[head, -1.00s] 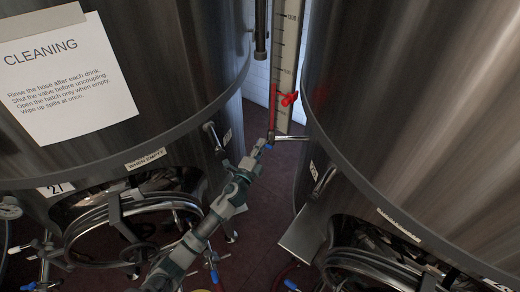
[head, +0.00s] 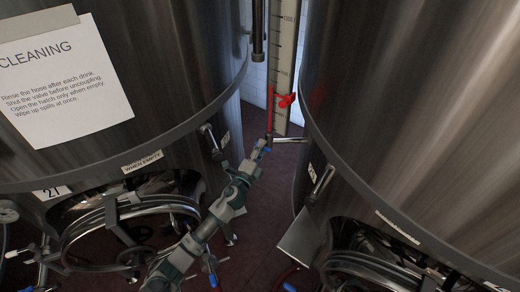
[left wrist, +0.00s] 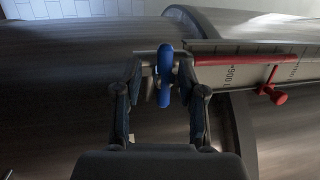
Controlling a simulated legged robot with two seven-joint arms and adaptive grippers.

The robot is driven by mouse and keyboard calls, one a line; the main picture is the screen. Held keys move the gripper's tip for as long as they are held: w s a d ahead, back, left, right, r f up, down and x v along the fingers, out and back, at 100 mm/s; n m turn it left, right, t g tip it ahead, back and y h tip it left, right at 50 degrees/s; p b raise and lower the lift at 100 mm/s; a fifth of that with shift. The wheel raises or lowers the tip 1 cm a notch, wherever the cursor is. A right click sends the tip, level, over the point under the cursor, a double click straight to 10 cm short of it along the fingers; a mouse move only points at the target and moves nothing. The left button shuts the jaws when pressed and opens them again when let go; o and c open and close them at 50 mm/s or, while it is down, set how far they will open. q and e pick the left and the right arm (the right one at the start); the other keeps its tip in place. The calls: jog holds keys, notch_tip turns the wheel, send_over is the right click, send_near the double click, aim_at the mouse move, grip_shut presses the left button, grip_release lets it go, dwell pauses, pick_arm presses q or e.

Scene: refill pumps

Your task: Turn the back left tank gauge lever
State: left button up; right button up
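The tank gauge (head: 284,60) is a pale upright scale with a red column between the two big steel tanks. A red lever (head: 287,100) sits on its side; it also shows at the right in the left wrist view (left wrist: 272,93). A small blue lever (left wrist: 165,75) is at the gauge's lower end, on a metal pipe. My left gripper (head: 264,146) is at this lower end. In the left wrist view its fingers (left wrist: 164,72) are apart, with the blue lever between them and gaps on both sides. My right gripper is not in view.
Steel tanks stand close on the left (head: 180,70) and right (head: 410,110), with a narrow gap between. Coiled hoses (head: 130,215) hang below the left tank. A cleaning notice (head: 60,80) is on the left tank. Dark floor (head: 262,215) shows in the gap.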

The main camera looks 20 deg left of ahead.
pick_arm(q)
jog(key=v, duration=1.2)
jog(key=shift+d+f, duration=0.1)
jog(key=shift+d, duration=0.05)
